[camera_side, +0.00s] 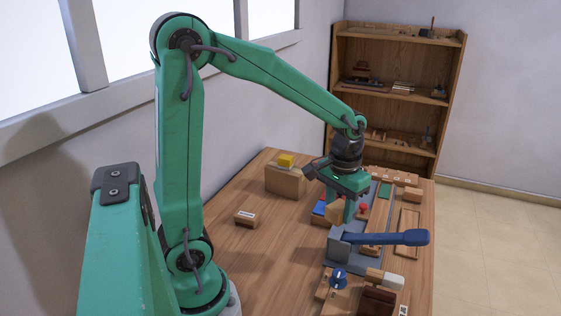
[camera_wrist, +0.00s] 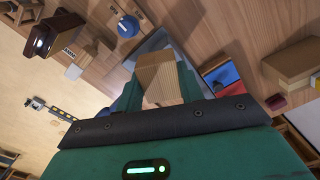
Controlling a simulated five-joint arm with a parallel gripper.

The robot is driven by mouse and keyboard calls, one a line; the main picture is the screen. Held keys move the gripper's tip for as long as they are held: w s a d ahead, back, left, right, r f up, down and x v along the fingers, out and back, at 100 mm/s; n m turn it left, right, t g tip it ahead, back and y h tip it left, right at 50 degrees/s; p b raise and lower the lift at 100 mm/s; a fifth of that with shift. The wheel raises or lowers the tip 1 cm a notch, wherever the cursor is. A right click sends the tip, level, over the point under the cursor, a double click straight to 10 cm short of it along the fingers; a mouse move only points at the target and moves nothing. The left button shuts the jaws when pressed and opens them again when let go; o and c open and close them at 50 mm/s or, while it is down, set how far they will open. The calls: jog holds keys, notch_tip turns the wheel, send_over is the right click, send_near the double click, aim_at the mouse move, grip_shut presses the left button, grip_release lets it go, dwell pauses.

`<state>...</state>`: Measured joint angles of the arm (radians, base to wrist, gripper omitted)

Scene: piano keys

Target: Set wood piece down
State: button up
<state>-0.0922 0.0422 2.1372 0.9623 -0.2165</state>
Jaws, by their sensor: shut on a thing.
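The wood piece (camera_wrist: 158,76) is a light brown block with visible grain. In the wrist view it sits between the green fingers of my gripper (camera_wrist: 158,88). In the side view the wood piece (camera_side: 336,211) shows at my gripper (camera_side: 345,208), over the grey metal fixture. My gripper is shut on it. I cannot tell whether the underside of the piece touches anything.
A blue-handled lever (camera_side: 400,238) crosses the grey fixture (camera_side: 337,256) just in front. A wooden block with a yellow piece (camera_side: 286,160) stands behind. A blue knob (camera_side: 338,278) and dark block (camera_side: 375,301) are nearer. The table's left middle (camera_side: 262,245) is mostly clear.

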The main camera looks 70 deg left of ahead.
jog(key=w+d+r+m, duration=0.3)
jog(key=w, duration=0.3)
jog(key=shift+w+r+m, duration=0.3)
jog(key=shift+r, duration=0.05)
jog(key=shift+s, duration=0.1)
dwell(0.5)
jog(key=s+a+f+n, duration=0.2)
jog(key=s+f+n, duration=0.1)
jog(key=s, duration=0.4)
jog(key=s+a+f+n, duration=0.3)
jog(key=s+f+n, duration=0.1)
jog(key=s, duration=0.3)
jog(key=shift+s+f, duration=0.3)
jog(key=shift+f, duration=0.15)
jog(key=a+f, duration=0.2)
jog(key=a, duration=0.2)
jog(key=a+f, duration=0.2)
jog(key=a, duration=0.1)
jog(key=a+f, duration=0.3)
jog(key=a, duration=0.1)
jog(key=shift+s+a, duration=0.25)
jog(key=shift+a, duration=0.05)
